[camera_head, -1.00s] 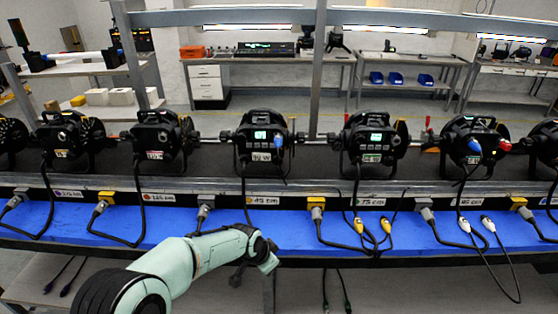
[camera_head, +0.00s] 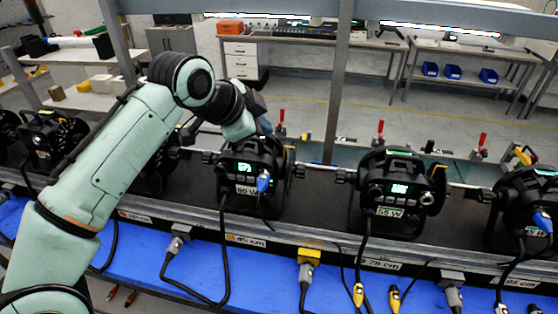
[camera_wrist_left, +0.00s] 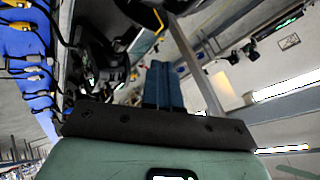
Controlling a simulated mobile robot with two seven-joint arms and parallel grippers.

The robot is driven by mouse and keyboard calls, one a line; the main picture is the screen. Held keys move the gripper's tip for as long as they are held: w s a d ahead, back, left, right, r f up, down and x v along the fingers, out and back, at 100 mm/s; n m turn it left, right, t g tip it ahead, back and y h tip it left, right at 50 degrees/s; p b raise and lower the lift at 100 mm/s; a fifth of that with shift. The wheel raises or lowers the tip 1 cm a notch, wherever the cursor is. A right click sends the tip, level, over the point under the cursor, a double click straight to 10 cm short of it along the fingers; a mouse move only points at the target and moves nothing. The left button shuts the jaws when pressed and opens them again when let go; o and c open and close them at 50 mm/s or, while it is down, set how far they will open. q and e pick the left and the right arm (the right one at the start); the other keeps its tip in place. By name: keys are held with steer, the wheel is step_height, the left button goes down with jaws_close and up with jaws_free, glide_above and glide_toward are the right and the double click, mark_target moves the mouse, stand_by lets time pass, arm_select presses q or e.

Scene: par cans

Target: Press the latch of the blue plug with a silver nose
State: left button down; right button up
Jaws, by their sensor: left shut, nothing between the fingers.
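A blue plug (camera_head: 263,183) sits in the front of the black par can (camera_head: 245,165) with a lit green display, at the middle. A second blue plug (camera_head: 543,222) is on the can at the right edge. I cannot make out a silver nose or a latch on either. My left gripper (camera_head: 264,126) is above and behind the middle can's top, apart from the blue plug, partly hidden by my wrist. In the left wrist view its two dark blue fingers (camera_wrist_left: 163,85) are together, with nothing between them. My right gripper is not in view.
Another par can (camera_head: 397,190) hangs right of the middle one on the same rail. Black cables drop to the blue shelf (camera_head: 200,262), with grey and yellow connectors (camera_head: 308,257) along its edge. A metal post (camera_head: 339,85) rises behind the cans.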

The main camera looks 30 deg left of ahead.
arm_select(q)
steer(key=shift+s, duration=0.65)
glide_above(261, 179)
step_height(261, 179, down, 6)
steer(key=shift+s+r, duration=0.15)
steer(key=shift+r, duration=0.05)
steer(key=shift+w+f+b, duration=0.25)
steer(key=shift+f+b, duration=0.25)
steer(key=shift+f, duration=0.9)
steer(key=shift+s+f+b, duration=0.15)
steer(key=shift+s+b, duration=0.15)
steer(key=shift+s, duration=0.1)
steer(key=shift+w, duration=0.35)
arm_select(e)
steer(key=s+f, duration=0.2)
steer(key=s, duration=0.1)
arm_select(q)
steer(key=shift+s, duration=0.15)
steer(key=shift+f, duration=0.1)
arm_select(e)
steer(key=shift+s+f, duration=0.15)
